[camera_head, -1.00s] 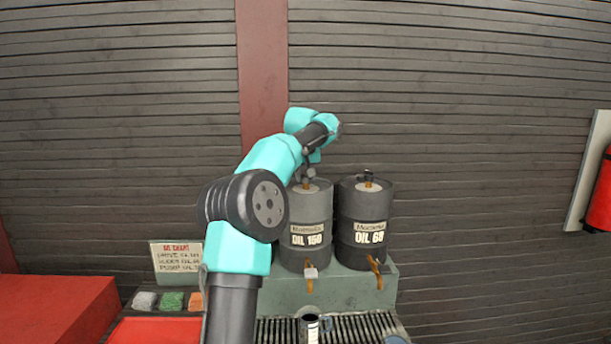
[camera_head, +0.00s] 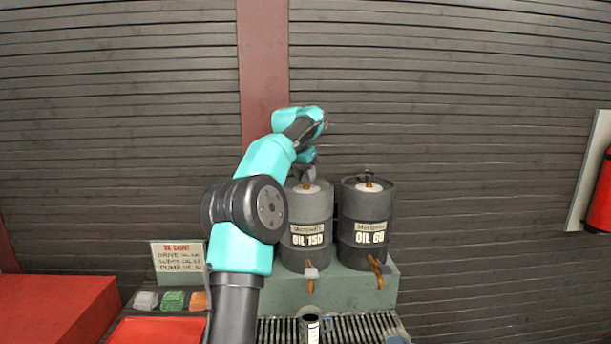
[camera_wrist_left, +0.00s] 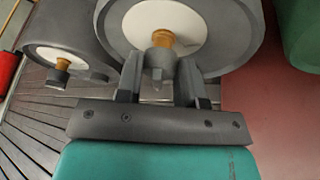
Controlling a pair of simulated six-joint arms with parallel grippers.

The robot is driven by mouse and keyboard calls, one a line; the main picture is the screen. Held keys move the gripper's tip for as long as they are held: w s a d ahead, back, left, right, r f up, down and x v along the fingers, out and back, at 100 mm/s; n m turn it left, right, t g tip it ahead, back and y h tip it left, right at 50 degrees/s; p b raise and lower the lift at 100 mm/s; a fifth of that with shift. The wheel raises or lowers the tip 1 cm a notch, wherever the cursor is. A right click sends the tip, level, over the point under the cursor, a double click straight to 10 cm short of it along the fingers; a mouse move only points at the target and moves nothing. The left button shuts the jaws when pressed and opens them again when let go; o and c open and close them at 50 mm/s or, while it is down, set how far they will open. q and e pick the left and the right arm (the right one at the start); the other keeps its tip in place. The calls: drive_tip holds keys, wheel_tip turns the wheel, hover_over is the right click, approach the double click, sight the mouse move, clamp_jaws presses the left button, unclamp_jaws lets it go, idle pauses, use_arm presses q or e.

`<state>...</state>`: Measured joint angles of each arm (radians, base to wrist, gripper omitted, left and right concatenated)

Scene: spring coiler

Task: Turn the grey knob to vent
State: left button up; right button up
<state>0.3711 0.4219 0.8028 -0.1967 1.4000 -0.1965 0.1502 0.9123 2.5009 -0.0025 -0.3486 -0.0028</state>
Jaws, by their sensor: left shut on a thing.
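The grey knob (camera_wrist_left: 158,60) sits on a brass stem at the centre of the pale lid disc of the OIL 150 drum (camera_head: 306,216). My left gripper (camera_wrist_left: 160,80) is over that lid, its two fingers on either side of the knob and shut on it. In the head view my left gripper (camera_head: 306,174) is small and partly hidden by my own wrist, just above the drum top. The knob's markings cannot be read. My right gripper is not in view.
The OIL 68 drum (camera_head: 365,222) stands close on the right, with its own cap and brass stem (camera_wrist_left: 61,64). Both drums have brass taps low in front. A mug (camera_head: 310,322) stands on the roller rack below. An oil chart (camera_head: 179,262) is at left.

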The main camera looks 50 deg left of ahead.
use_arm(q)
drive_tip(key=shift+a+m+h, duration=0.1)
drive_tip(key=shift+m+h, duration=0.7)
drive_tip(key=shift+m, duration=1.2)
drive_tip(key=o, duration=0.9)
